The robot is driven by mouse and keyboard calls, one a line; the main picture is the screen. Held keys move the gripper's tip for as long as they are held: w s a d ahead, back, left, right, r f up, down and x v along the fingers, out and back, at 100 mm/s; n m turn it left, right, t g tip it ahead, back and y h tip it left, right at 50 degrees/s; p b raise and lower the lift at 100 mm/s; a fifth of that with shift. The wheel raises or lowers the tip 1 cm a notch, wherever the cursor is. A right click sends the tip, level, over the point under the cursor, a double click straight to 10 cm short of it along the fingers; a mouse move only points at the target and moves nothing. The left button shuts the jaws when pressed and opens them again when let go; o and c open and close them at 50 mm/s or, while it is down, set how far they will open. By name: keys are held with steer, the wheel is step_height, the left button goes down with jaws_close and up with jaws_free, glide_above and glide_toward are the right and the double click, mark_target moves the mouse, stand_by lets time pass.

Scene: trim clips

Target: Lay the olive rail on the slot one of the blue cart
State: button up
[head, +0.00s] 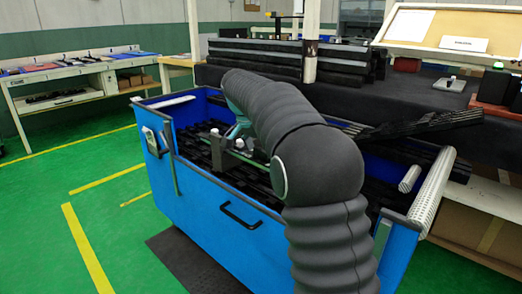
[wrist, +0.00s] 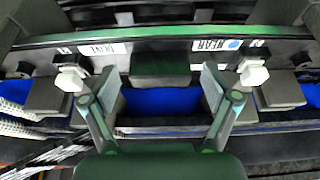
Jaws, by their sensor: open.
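The olive rail (wrist: 160,42) runs across the top of the wrist view, with a green upper edge and white labels reading "OLIVE" and "REAR". A dark green block (wrist: 160,70) sits at its middle. My gripper (wrist: 160,82) is open, its fingers on either side of this block with gaps to it. The blue cart (head: 218,208) stands in the middle of the head view. There, my gripper (head: 238,145) is down at the cart's opening, partly hidden by my arm, and the green rail edge (head: 248,161) shows below it. Which slot the rail is at cannot be told.
White hex-headed pieces (wrist: 72,78) and dark blocks flank my fingers in the wrist view. Black rails fill much of the cart, and one long black piece (head: 425,123) slants over its right side. A dark bench with stacked black rails (head: 258,60) stands behind. Green floor is clear at left.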

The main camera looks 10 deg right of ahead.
steer(key=p+v, duration=0.1)
steer(key=v, duration=1.1)
steer(key=shift+p, duration=0.4)
steer(key=shift+d+r, duration=0.1)
steer(key=s+d+f+n+t+y, duration=0.1)
steer(key=s+d+n, duration=0.15)
steer(key=s, duration=0.65)
steer(key=s+d+n+y, duration=0.1)
steer(key=s+n, duration=0.2)
steer(key=s, duration=0.6)
steer(key=s+f+n+t+y, duration=0.1)
steer(key=s+f+n, duration=0.1)
steer(key=s+f, duration=0.5)
steer(key=s+f+n, duration=0.3)
steer(key=s+f, duration=0.5)
steer(key=s, duration=0.4)
steer(key=shift+s+t+y, duration=0.35)
steer(key=shift+t+y, duration=0.05)
